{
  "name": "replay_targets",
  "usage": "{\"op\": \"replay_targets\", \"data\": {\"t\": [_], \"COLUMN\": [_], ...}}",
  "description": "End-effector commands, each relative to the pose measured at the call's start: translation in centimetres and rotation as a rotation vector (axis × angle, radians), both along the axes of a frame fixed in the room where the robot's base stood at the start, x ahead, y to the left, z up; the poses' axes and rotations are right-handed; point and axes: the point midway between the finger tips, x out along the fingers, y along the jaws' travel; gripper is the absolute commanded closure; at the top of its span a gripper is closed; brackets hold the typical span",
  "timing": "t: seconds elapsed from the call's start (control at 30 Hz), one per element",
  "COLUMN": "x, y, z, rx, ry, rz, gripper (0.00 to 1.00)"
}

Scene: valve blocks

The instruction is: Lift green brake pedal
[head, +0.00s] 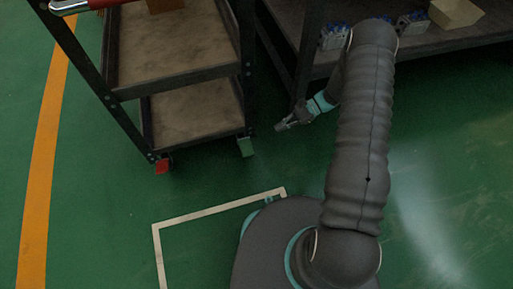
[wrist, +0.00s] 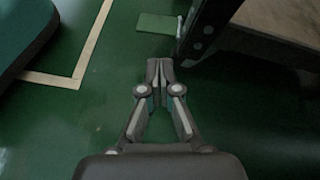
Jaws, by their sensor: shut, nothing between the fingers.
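The green brake pedal (head: 246,147) sits low at the foot of the cart's right leg, just above the floor. It also shows in the wrist view (wrist: 158,23) as a flat green plate, beyond my fingertips. My gripper (head: 281,126) is to the right of the pedal and apart from it in the head view. In the wrist view my gripper (wrist: 159,66) has its fingertips together with nothing between them.
The cart (head: 180,70) has two shelves on dark posts, and a red pedal (head: 162,166) at its left leg. A workbench (head: 430,45) with blue-and-silver valve blocks (head: 334,37) stands to the right. Open green floor lies in front, with a white line (head: 215,209).

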Motion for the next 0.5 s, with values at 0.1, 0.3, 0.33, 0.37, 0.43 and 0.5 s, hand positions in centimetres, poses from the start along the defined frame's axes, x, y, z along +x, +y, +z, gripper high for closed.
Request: {"op": "replay_targets", "data": {"t": [0.1, 0.3, 0.33, 0.37, 0.43, 0.5], "x": [-0.6, -1.3, -1.3, -1.4, -1.4, -1.4], "y": [0.2, 0.5, 0.6, 0.6, 0.6, 0.6], "z": [-4.4, -8.1, -8.3, -8.5, -8.8, -8.8], "rx": [0.047, 0.09, 0.094, 0.096, 0.1, 0.101], "ry": [0.067, 0.124, 0.128, 0.131, 0.134, 0.135], "rz": [-0.055, -0.11, -0.114, -0.117, -0.121, -0.122], "gripper": [1.0, 1.0, 1.0, 1.0, 1.0, 1.0]}}
